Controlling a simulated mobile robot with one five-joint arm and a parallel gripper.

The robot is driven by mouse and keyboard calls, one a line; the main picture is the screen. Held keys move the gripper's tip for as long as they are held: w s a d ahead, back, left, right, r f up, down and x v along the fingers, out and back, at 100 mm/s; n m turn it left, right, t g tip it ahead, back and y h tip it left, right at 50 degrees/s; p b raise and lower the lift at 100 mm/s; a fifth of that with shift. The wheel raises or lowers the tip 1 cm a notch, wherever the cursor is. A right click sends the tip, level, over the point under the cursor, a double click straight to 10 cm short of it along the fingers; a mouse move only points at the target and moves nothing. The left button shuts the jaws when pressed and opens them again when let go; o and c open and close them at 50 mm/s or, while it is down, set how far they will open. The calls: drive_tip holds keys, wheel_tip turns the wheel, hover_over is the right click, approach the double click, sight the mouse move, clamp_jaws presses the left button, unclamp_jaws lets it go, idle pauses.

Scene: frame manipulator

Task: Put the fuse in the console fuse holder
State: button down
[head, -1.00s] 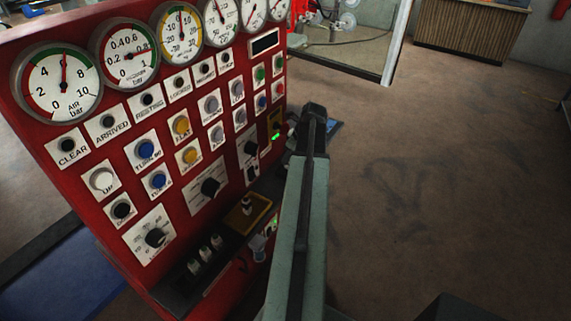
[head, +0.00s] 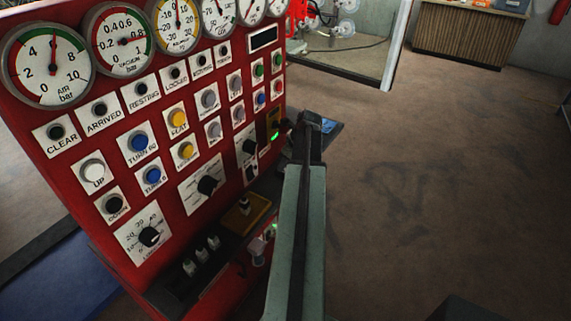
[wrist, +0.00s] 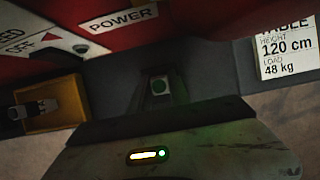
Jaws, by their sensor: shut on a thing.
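In the wrist view my gripper (wrist: 158,92) points at the foot of the red console (wrist: 190,25). It is shut on a small grey piece with a round, greenish face (wrist: 158,86); I cannot tell whether this is the fuse. To its left is a yellow block (wrist: 62,100) with a small grey cylinder-like part (wrist: 35,110) on it; the block (head: 238,224) also shows on the console's dark ledge in the head view. I cannot tell which fitting is the fuse holder.
Several pale-topped pieces (head: 201,254) stand on the ledge left of the yellow block. The red console (head: 72,190) carries gauges, buttons and knobs. A white label (wrist: 287,45) is at the right of the wrist view. The floor (head: 440,180) to the right is clear.

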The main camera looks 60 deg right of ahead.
drive_tip(key=shift+s+a+f, duration=0.25)
drive_tip(key=shift+f, duration=0.1)
drive_tip(key=c, duration=1.2)
unclamp_jaws()
drive_tip(key=shift+c, duration=0.2)
drive_tip(key=shift+w+r+p, duration=0.1)
drive_tip(key=shift+r+p, duration=0.3)
drive_tip(key=p+v, duration=1.1)
drive_tip(key=v, duration=0.1)
drive_tip(key=shift+w+d, duration=0.2)
drive_tip(key=shift+d, duration=0.15)
drive_tip(key=shift+r, duration=0.1)
